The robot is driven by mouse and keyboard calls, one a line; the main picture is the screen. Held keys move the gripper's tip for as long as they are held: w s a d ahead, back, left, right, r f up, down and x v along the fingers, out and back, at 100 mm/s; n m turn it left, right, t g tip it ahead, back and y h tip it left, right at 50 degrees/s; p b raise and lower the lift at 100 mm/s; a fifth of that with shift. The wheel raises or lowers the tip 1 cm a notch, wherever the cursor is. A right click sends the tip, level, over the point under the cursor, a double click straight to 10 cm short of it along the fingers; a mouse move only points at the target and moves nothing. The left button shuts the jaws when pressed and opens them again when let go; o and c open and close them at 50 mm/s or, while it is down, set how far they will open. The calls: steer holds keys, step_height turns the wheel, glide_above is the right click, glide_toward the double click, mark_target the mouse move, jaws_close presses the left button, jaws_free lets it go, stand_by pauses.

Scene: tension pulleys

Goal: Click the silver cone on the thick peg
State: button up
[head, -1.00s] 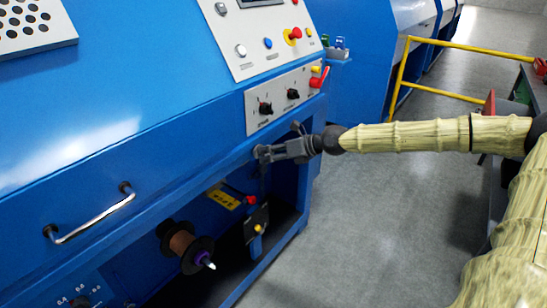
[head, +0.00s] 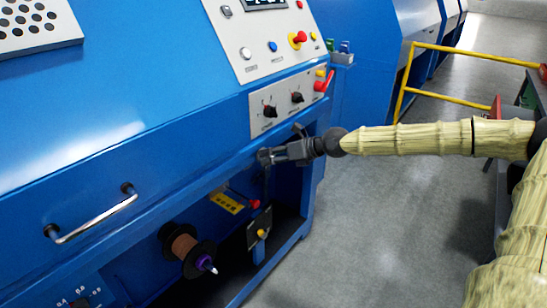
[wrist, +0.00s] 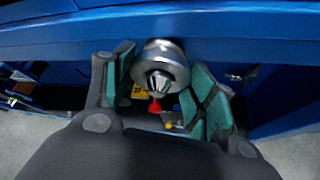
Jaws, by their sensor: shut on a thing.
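My gripper (head: 268,157) is at the front of the blue machine, just above its open lower bay. In the head view the cone is hidden or too small to make out. I cannot make out the thick peg, nor whether the cone touches one.
A copper-coloured spool (head: 187,248) with black flanges and a purple hub is in the bay. A dark plate with a yellow knob (head: 262,234) is below my gripper. Control knobs (head: 270,111) are above it. A metal handle (head: 92,217) juts out at left.

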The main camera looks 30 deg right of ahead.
stand_by(0.4)
steer(key=o, duration=1.2)
steer(key=shift+d+r, duration=0.1)
steer(key=v, duration=1.1)
steer(key=shift+s+d+r, duration=0.15)
steer(key=shift+s+d, duration=0.05)
steer(key=shift+s, duration=0.05)
stand_by(0.5)
